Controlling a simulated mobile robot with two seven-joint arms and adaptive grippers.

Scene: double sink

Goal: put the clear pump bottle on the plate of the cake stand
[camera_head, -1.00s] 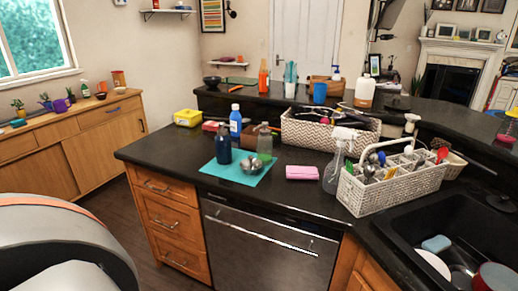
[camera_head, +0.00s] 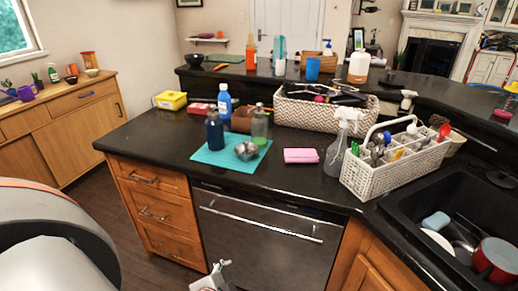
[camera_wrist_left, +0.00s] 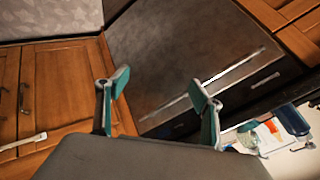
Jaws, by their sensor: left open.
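A clear greenish bottle with a dark top (camera_head: 259,126), seemingly the clear pump bottle, stands upright on a teal mat (camera_head: 207,157) on the black counter. A dark blue bottle (camera_head: 214,131) stands to its left and a metal bowl (camera_head: 247,151) in front of it. I cannot make out a cake stand in either view. My left gripper (camera_head: 217,277) shows at the bottom edge of the head view, below the counter and apart from the bottle. In the left wrist view its fingers (camera_wrist_left: 160,98) are spread and empty, facing the dishwasher. My right gripper is not in view.
A clear spray bottle (camera_head: 336,152), a white caddy of utensils (camera_head: 380,182) and a pink sponge pack (camera_head: 301,156) stand right of the mat. A blue-labelled bottle (camera_head: 224,100) and a patterned basket (camera_head: 312,114) are behind. The black sink (camera_head: 452,203) is at right. The counter's front left is clear.

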